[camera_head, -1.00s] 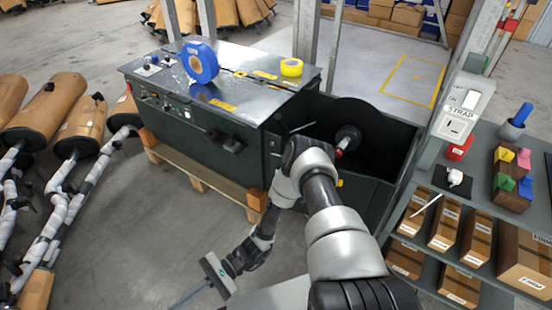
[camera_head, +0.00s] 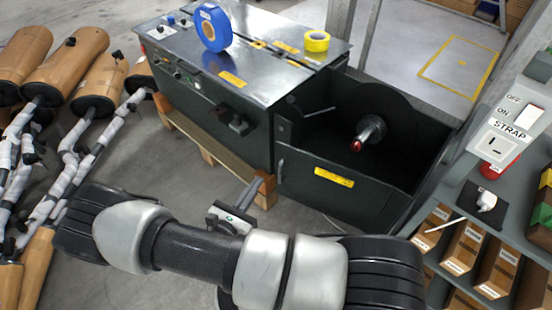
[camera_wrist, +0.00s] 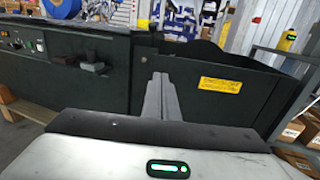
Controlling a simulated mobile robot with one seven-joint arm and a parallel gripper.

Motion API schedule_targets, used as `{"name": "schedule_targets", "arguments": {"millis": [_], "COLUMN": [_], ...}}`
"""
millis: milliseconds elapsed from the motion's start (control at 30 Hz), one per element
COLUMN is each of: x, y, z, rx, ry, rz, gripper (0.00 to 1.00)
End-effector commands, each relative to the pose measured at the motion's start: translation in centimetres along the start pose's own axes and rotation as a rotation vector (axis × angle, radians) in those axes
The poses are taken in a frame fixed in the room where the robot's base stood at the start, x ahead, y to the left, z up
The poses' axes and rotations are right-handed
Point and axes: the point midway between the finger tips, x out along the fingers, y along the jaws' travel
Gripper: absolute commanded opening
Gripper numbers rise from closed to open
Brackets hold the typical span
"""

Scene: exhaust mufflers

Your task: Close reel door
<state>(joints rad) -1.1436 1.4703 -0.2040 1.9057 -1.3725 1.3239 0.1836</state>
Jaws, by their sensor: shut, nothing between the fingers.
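The reel door (camera_head: 330,185) is a dark panel with a yellow label, at the front of the reel compartment. Its left edge, with a small upright handle, stands by the machine body; I cannot tell whether a gap is left there. In the wrist view the door (camera_wrist: 225,95) fills the right of the middle. My gripper (camera_head: 253,187) is shut and empty, in front of the machine, left of the door. In the wrist view the fingers (camera_wrist: 160,85) point at the area around the door's left edge and cover part of it. I see no clear contact.
The strapping machine (camera_head: 220,110) stands on a wooden pallet (camera_head: 215,155), with blue tape (camera_head: 213,27) and yellow tape (camera_head: 316,41) on top. The reel spindle (camera_head: 368,132) sits inside the compartment. A shelf with boxes (camera_head: 465,245) is at right, mufflers (camera_head: 100,85) at left.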

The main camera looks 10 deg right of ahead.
Motion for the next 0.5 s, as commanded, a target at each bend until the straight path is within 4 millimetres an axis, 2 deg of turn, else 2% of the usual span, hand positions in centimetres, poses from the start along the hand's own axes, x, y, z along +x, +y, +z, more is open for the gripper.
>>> {"name": "schedule_targets", "arguments": {"millis": [167,500], "x": [2.1,9.3], "y": [0.0,-0.1], "z": [-0.1,-0.2], "rx": [0.0,0.0], "ry": [-0.001,0.0], "rz": [0.0,-0.002], "gripper": [0.0,0.0]}}
